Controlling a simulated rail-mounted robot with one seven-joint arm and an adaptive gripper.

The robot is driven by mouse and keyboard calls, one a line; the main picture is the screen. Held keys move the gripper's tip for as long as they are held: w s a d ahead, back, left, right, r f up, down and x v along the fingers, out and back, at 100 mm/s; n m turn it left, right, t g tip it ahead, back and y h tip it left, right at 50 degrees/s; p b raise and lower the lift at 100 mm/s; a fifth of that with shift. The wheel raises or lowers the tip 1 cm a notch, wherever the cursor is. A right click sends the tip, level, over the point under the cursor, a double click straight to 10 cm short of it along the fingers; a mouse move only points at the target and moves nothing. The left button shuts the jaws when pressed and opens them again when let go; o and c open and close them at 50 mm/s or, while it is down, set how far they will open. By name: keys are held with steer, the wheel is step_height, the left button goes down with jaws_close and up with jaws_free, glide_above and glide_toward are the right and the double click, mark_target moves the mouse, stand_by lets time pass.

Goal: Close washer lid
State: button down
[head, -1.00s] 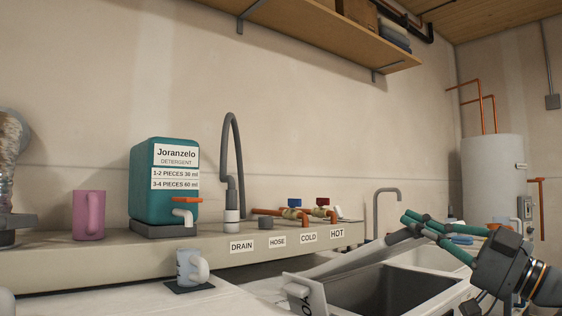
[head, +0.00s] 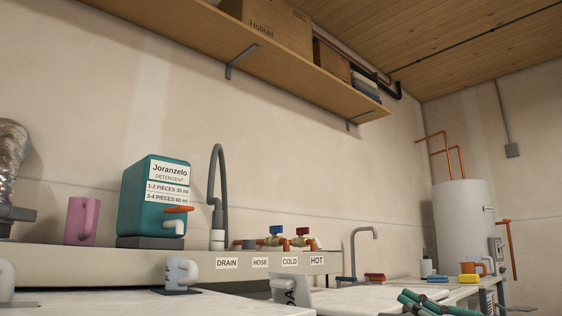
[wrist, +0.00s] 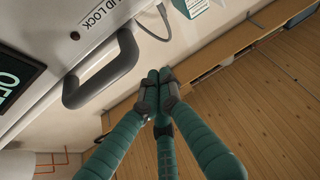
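In the head view, my gripper (head: 420,302) shows only partly at the bottom edge. I cannot tell the lid's position; the washer opening is not visible.
A teal detergent jug (head: 140,205), a pink mug (head: 82,222) and a white cup (head: 181,272) stand at left. A grey hose (head: 216,180) and valves (head: 290,243) are behind. A wooden shelf (head: 180,40) hangs above.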

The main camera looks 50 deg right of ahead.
step_height(320, 180, up, 5)
steer(key=p, duration=0.4)
steer(key=s+f+b, duration=0.5)
steer(key=s+f, duration=0.2)
steer(key=f, duration=0.1)
steer(key=shift+a+f, duration=0.3)
steer(key=shift+f, duration=0.1)
steer(key=shift+r, duration=0.1)
